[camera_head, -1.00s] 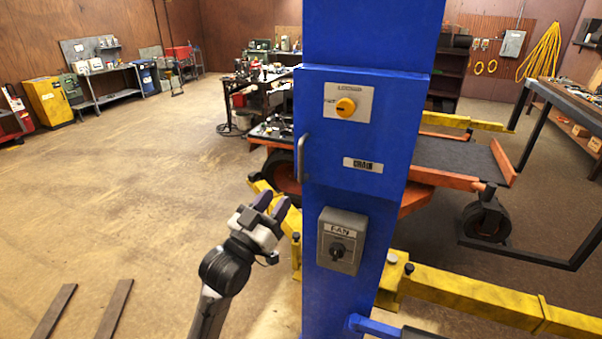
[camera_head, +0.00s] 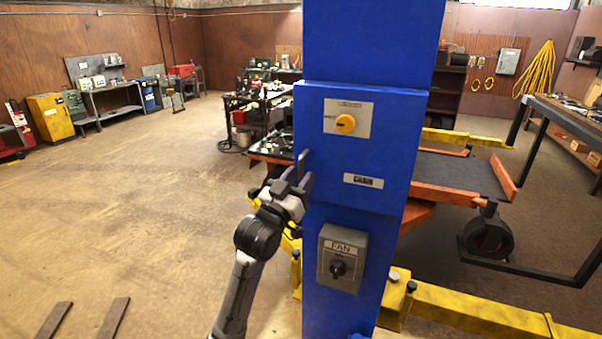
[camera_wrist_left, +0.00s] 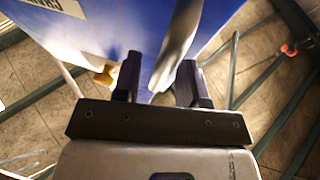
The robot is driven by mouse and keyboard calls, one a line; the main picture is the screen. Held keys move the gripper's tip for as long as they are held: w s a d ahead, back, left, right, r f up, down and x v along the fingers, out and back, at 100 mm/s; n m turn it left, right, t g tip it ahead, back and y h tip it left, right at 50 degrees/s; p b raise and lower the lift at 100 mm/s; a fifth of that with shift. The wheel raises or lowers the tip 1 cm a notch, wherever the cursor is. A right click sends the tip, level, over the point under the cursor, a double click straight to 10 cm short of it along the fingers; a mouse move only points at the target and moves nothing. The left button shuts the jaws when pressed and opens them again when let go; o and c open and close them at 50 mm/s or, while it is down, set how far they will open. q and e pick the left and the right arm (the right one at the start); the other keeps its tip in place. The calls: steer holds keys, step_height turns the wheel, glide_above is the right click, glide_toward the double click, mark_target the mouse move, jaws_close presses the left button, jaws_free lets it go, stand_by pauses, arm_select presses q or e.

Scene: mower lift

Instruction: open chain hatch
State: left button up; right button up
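My left gripper (camera_head: 293,184) is at the lower part of this handle. In the left wrist view the two dark fingers (camera_wrist_left: 160,84) are apart, with the pale handle (camera_wrist_left: 180,42) reaching down between them. Gaps show beside the handle, so the fingers do not look closed on it. My right gripper is not in view.
A grey "FAN" switch box (camera_head: 341,258) sits on the column below the hatch. Yellow lift arms (camera_head: 470,306) extend low to the right. The floor at left is mostly free.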

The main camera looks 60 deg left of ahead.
arm_select(q)
steer(key=shift+w+a+r, duration=0.1)
steer(key=shift+w+a, duration=0.05)
steer(key=shift+w, duration=0.1)
steer(key=shift+c, duration=0.5)
jaws_close()
